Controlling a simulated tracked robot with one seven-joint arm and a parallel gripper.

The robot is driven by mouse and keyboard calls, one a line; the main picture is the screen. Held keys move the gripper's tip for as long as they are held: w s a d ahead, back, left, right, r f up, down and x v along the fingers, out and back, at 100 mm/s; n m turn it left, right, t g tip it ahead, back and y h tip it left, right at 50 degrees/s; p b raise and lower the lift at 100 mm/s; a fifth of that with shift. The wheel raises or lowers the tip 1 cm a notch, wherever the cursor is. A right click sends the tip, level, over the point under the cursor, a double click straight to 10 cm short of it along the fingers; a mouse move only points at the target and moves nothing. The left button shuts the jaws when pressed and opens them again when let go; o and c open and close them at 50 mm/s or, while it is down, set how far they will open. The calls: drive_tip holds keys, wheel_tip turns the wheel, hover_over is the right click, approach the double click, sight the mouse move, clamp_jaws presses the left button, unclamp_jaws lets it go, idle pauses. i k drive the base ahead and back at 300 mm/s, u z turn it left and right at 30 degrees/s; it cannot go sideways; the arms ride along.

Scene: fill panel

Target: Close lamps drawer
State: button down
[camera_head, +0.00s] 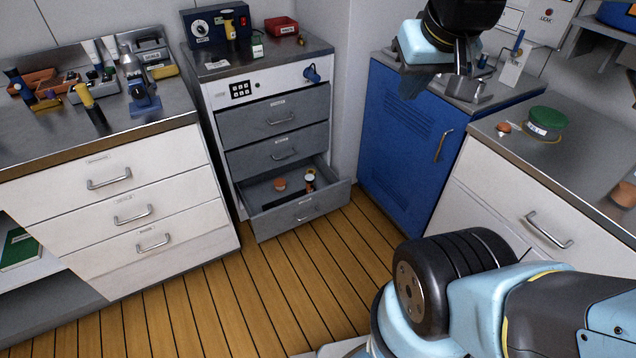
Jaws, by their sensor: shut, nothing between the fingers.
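The bottom grey drawer (275,222) of the middle cabinet (222,98) stands pulled out. A few small items, one orange-brown, lie inside. It has a metal handle and a small label too small to read, so I cannot confirm that it is the lamps drawer. The two grey drawers above it are shut. My gripper (412,86) is at the top right, raised in front of the blue cabinet and well apart from the open drawer. It is shut and empty, and its fingers are dark and partly hard to make out.
A white drawer unit (120,200) with tools on top stands at left. A blue cabinet (400,140) stands right of the open drawer. A white counter unit (520,205) is at right. Wooden floor (260,290) in front of the open drawer is clear.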

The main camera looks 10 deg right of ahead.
sight(272, 213)
drive_tip(key=z, duration=0.1)
drive_tip(key=i, duration=1)
drive_tip(key=u, duration=0.1)
